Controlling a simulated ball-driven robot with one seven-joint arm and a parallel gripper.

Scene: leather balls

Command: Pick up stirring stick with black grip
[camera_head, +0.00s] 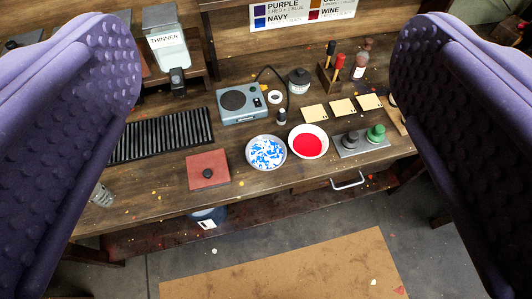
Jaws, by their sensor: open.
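A stick with a black grip (331,47) stands upright in a small wooden holder (324,81) at the back right of the workbench. Its lower part is hidden in or behind the holder. A stick with a red grip (340,61) stands close beside it, slightly right and nearer. My gripper (265,50) shows as two purple, studded fingers at the left and right edges of the view. It is wide open with nothing between the fingers, and it is well back from and above the bench.
The workbench (150,195) carries a bowl of red paint (308,142), a blue-speckled bowl (266,153), a grey-blue device (241,104), and a brown bottle (362,58) right of the holder. Pale square tiles (343,107) lie in front. A drawer handle (348,180) juts from the bench front.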

